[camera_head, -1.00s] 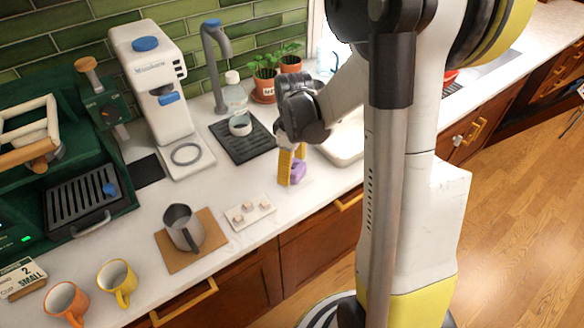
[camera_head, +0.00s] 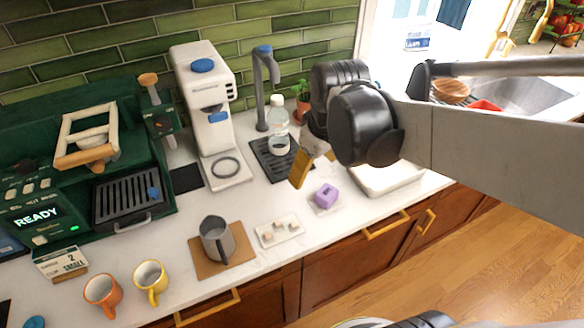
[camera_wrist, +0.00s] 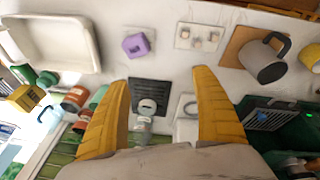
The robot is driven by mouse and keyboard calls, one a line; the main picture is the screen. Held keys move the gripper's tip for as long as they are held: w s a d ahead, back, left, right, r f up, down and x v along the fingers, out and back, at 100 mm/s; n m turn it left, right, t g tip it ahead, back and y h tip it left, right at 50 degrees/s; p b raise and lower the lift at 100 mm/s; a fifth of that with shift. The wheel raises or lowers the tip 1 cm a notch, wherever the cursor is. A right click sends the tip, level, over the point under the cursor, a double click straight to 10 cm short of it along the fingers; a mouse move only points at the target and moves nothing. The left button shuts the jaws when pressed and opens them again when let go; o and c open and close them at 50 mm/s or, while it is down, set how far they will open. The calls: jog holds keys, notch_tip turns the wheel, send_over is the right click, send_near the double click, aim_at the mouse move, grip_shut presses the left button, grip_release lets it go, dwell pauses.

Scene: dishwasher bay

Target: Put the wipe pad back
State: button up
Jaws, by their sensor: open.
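My gripper (camera_head: 311,168) is above the counter, just behind and left of the purple block in the head view. Its yellow fingers are wide apart in the wrist view (camera_wrist: 160,78), with nothing held between them. The purple block is apart from both fingers.
A white tray with small pieces (camera_head: 279,231) and a steel jug (camera_head: 217,241) on a brown mat stand to the left. A black drip mat (camera_head: 268,166) with a clear bottle (camera_head: 278,122) lies behind. The white basin (camera_head: 388,180) is to the right.

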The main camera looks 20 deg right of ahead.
jog(key=s+a+r+m+t, duration=0.1)
jog(key=s+a+m+t, duration=0.2)
jog(key=s+a, duration=0.3)
jog(key=shift+s+r+m+t, duration=0.25)
jog(key=shift+r+m+t, duration=0.05)
jog(key=shift+r+t, duration=0.1)
